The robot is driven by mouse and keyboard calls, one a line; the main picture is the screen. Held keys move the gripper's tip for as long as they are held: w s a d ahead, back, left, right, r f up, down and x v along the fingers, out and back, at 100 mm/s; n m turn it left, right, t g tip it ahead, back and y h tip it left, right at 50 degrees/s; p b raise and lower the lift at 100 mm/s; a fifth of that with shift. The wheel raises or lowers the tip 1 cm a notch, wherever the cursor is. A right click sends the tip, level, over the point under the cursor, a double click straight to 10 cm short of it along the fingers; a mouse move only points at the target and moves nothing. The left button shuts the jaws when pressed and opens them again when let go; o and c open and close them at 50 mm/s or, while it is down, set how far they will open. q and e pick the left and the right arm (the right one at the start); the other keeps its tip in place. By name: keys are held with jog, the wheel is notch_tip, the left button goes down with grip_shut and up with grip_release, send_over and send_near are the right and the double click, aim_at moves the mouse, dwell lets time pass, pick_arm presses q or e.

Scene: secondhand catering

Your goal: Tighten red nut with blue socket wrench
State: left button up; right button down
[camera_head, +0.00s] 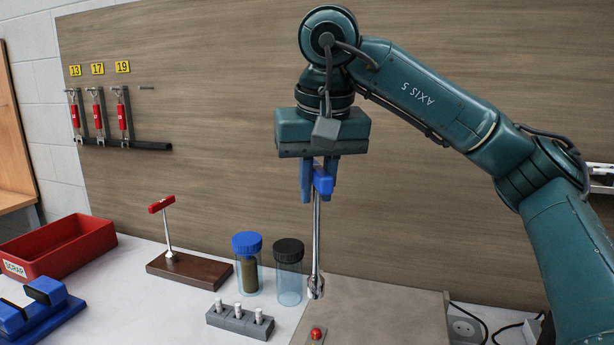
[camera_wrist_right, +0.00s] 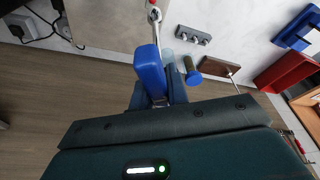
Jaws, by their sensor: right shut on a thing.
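The blue socket wrench (camera_head: 317,235) hangs upright, its blue handle between the fingers of my right gripper (camera_head: 318,185) and its silver socket pointing down. In the right wrist view, the blue handle (camera_wrist_right: 149,70) sticks out from my gripper and partly covers the fingers. The red nut (camera_head: 316,333) sits on the beige plate (camera_head: 380,315) at the bottom edge of the head view. The socket is above the nut, with a visible gap in the head view. In the right wrist view the red nut (camera_wrist_right: 152,2) shows at the top edge, beside the socket. My left gripper is not in view.
A red-handled T-wrench (camera_head: 161,204) stands in a wooden block (camera_head: 190,268). Blue-lidded (camera_head: 247,244) and black-lidded (camera_head: 288,251) jars and a grey pin holder (camera_head: 240,320) stand left of the plate. A red bin (camera_head: 60,255) is farther left. The wooden panel (camera_head: 220,130) rises behind.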

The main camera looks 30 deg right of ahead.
aim_at(319, 218)
jog(key=shift+s+f, duration=0.15)
jog(key=shift+f, duration=0.2)
notch_tip(319, 218, down, 4)
jog(key=shift+r+b, duration=0.25)
jog(key=shift+b, duration=0.05)
jog(key=shift+f, duration=0.65)
pick_arm(q)
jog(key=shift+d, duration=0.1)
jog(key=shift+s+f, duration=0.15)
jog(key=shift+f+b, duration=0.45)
jog(key=shift+b, duration=0.1)
pick_arm(e)
jog(key=shift+f, duration=0.5)
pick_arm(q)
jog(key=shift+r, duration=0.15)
